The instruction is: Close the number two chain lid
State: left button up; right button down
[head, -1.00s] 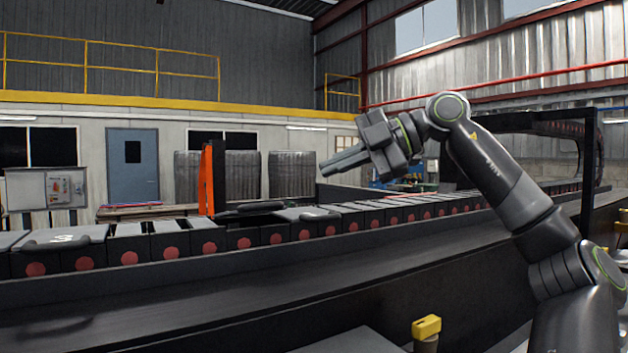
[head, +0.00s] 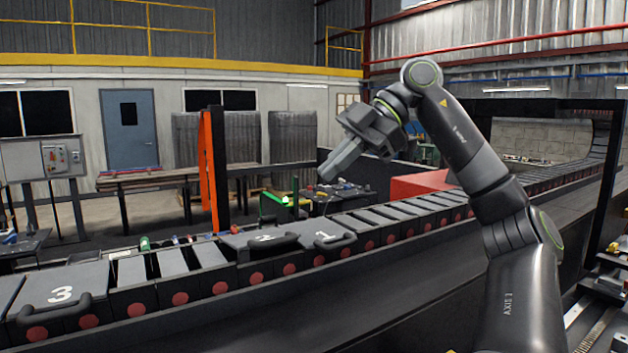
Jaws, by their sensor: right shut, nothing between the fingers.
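The number two lid (head: 240,241) is a grey plate with a white "2" and a dark handle on its right edge. It lies about flat on the chain, left of the number one lid (head: 318,231). I cannot tell whether it is fully seated. The number three lid (head: 78,285) lies flat at the far left. My right gripper (head: 332,172) is shut and empty, above and to the right of the number two lid, apart from it, its fingers pointing down and left. My left gripper is not in view.
The drag chain (head: 190,292) with red discs runs from lower left to upper right inside a dark trough. An orange post (head: 213,165) stands behind the chain near the lid. A bench (head: 150,180) and a red block (head: 420,184) are beyond. Air above the chain is free.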

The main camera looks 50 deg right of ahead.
send_over(274, 240)
jog(key=s+d, duration=0.2)
jog(key=s, duration=0.1)
notch_tip(274, 240, down, 6)
jog(key=f, duration=0.1)
jog(key=w+f+b, duration=0.1)
jog(key=shift+d+f, duration=0.1)
jog(key=shift+f, duration=0.2)
jog(key=shift+w+d+f+b, duration=0.15)
jog(key=shift+f+b, duration=0.2)
jog(key=shift+f, duration=0.2)
